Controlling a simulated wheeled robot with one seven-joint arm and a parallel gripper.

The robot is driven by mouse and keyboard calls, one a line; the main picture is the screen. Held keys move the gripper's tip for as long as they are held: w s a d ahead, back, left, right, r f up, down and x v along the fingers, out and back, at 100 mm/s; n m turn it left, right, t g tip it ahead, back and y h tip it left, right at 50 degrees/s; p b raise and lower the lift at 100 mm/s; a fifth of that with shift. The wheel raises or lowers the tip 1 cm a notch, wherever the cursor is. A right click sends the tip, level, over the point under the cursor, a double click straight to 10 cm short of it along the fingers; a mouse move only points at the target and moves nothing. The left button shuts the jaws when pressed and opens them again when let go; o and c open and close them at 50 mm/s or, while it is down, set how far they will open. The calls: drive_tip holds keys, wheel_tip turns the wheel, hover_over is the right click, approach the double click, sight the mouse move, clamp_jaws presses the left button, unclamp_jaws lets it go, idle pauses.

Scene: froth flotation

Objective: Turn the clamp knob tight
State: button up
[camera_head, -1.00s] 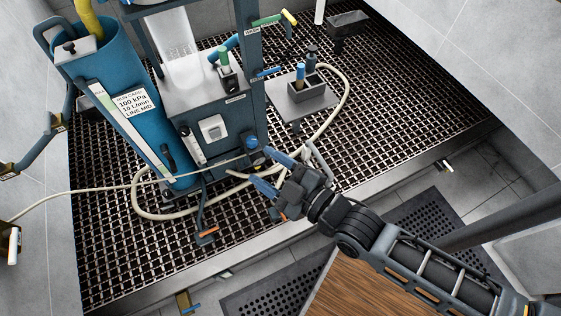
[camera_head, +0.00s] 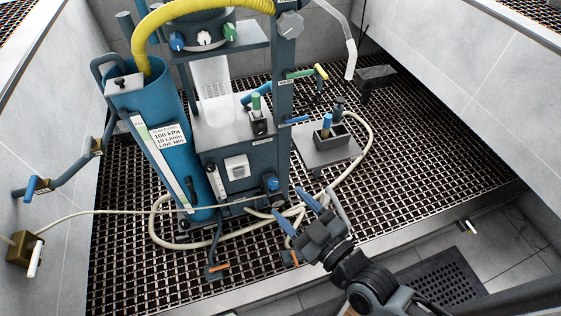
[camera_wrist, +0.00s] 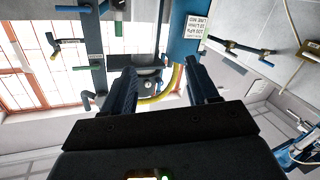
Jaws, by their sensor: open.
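A grey lobed knob (camera_head: 290,24), which looks like the clamp knob, sits high on the blue-grey column (camera_head: 284,75) of the flotation machine. My gripper (camera_head: 296,208) is open and empty, low in front of the machine and well below that knob. Its blue fingers point up and left, near the hose and a small dark-and-blue knob (camera_head: 272,184) at the machine's base. In the wrist view my open gripper (camera_wrist: 163,82) frames the yellow hose (camera_wrist: 166,90) and dark machine parts at a distance. I cannot make out the lobed knob there.
A blue cylinder (camera_head: 155,135) with a label stands left of the machine. A beige hose (camera_head: 366,150) loops over the grating (camera_head: 430,165). A grey holder (camera_head: 331,137) with bottles stands on a plate at right. A clear bent tube (camera_head: 351,58) hangs at upper right.

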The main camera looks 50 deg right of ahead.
sight(262, 131)
drive_tip(key=w+d+f+m+h, duration=0.1)
drive_tip(key=w+d+h, duration=0.1)
drive_tip(key=w+d, duration=0.3)
drive_tip(key=w+d+f+m+g+h, duration=0.1)
drive_tip(key=w+d+f+m+h, duration=0.1)
drive_tip(key=w+d, duration=0.3)
drive_tip(key=w+d+f+m+h+p, duration=0.1)
drive_tip(key=w+d, duration=0.3)
drive_tip(key=w, duration=0.8)
drive_tip(key=shift+d+f+m+g+h, duration=0.3)
drive_tip(key=shift+d+f+g+h, duration=0.1)
drive_tip(key=shift+f+h, duration=0.1)
drive_tip(key=c, duration=1)
